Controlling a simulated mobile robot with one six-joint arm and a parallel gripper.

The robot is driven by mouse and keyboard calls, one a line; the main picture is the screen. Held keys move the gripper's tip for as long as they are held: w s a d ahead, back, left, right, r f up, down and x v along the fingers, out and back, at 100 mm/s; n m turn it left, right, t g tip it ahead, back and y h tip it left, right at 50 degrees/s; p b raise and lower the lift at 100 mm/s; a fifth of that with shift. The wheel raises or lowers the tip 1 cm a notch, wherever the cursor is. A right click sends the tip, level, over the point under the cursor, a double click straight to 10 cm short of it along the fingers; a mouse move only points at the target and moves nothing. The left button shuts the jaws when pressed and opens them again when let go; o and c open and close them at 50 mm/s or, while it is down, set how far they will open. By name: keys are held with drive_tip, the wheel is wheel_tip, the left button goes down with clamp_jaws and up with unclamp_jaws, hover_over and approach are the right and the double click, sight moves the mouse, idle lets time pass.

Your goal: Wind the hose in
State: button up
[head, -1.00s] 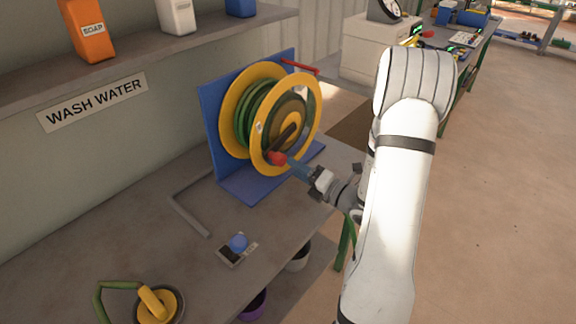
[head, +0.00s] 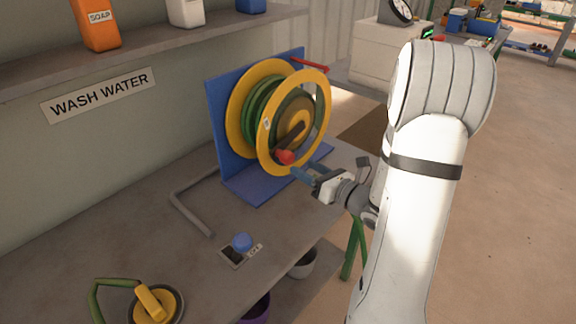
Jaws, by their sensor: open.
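The hose reel (head: 322,88) has two yellow rims with green hose (head: 249,104) wound between them, on a blue stand (head: 217,112). A dark crank arm (head: 291,137) with a red knob (head: 285,157) is on the reel's near face, the knob low. My gripper (head: 303,174) is open, with its blue fingers just below and right of the knob. A small gap seems to lie between them; I cannot tell whether they touch. A yellow-handled round fitting (head: 152,303) with a green tube (head: 97,300) sits at the bench's front left.
A small box with a blue button (head: 242,242) and a bent grey bar (head: 188,212) lie on the bench (head: 120,240). A red lever (head: 309,65) sticks out at the stand's top. A shelf (head: 150,52) with bottles runs above. Pots stand below the bench. Floor on the right is open.

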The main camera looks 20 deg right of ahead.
sight(291, 160)
drive_tip(key=shift+w+a+n, duration=0.2)
drive_tip(key=shift+n, duration=0.3)
drive_tip(key=x, duration=0.7)
drive_tip(key=shift+w+p, duration=0.15)
drive_tip(key=shift+p, duration=0.25)
clamp_jaws()
